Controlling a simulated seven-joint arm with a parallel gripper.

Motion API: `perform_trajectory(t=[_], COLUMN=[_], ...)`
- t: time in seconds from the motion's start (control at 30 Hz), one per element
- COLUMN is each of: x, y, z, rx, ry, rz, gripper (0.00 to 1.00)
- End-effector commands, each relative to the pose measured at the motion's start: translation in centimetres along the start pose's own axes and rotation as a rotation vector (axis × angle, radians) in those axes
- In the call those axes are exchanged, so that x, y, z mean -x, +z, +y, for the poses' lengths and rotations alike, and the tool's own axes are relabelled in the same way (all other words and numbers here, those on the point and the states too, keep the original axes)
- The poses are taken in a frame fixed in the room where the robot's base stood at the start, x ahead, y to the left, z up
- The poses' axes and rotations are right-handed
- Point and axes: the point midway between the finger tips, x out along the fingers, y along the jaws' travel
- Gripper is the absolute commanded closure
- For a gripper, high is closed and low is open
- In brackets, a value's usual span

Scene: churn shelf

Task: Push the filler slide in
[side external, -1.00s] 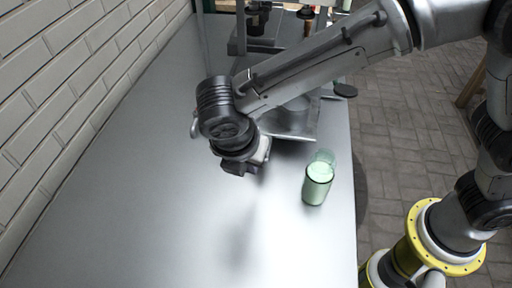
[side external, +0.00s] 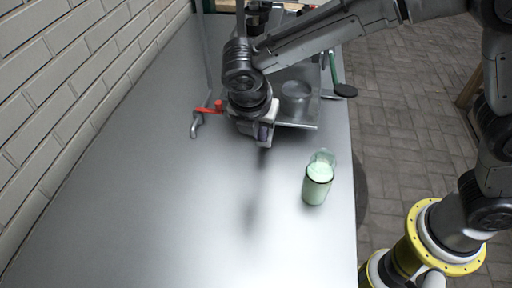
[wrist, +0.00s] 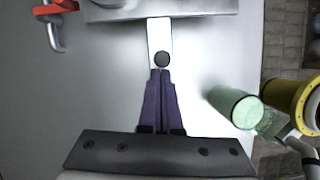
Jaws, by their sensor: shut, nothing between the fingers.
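The filler slide (wrist: 158,32) looks like a pale flat strip sticking out from under the metal machine's edge in the wrist view. A round black knob (wrist: 162,59) sits at its near end. My gripper (wrist: 161,71) is shut and empty, its purple fingers together, with the tips right at the knob. I cannot tell whether they touch it. In the side view my gripper (side external: 265,137) is low at the front of the metal machine (side external: 302,126), and the slide is hidden behind my wrist there.
A red-handled tap (side external: 211,107) is left of my gripper; its red handle also shows in the wrist view (wrist: 56,8). A glass with pale green contents (side external: 317,184) stands to the right, near the table's right edge. The near table (side external: 150,215) is clear. A brick wall is at left.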

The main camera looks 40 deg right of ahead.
Motion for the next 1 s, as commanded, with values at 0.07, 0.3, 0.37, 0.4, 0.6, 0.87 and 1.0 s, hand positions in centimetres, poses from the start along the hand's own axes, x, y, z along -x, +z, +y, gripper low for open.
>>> perform_trajectory(t=[0.07, 0.3, 0.37, 0.4, 0.6, 0.87, 1.0], x=[-1.0, -3.0, -3.2, -3.4, -3.5, -3.5, -2.9], y=[2.6, 7.8, 8.5, 8.7, 9.1, 9.1, 7.9], z=[0.4, 1.3, 1.4, 1.4, 1.5, 1.5, 1.5], rx=[-0.008, -0.003, -0.002, 0.000, 0.001, 0.001, 0.002], ry=[-0.002, -0.002, -0.002, -0.001, 0.000, 0.001, 0.002], rz=[-0.002, -0.002, -0.002, -0.002, -0.004, -0.006, -0.005], gripper=[1.00, 1.00, 1.00, 1.00, 1.00, 1.00, 1.00])
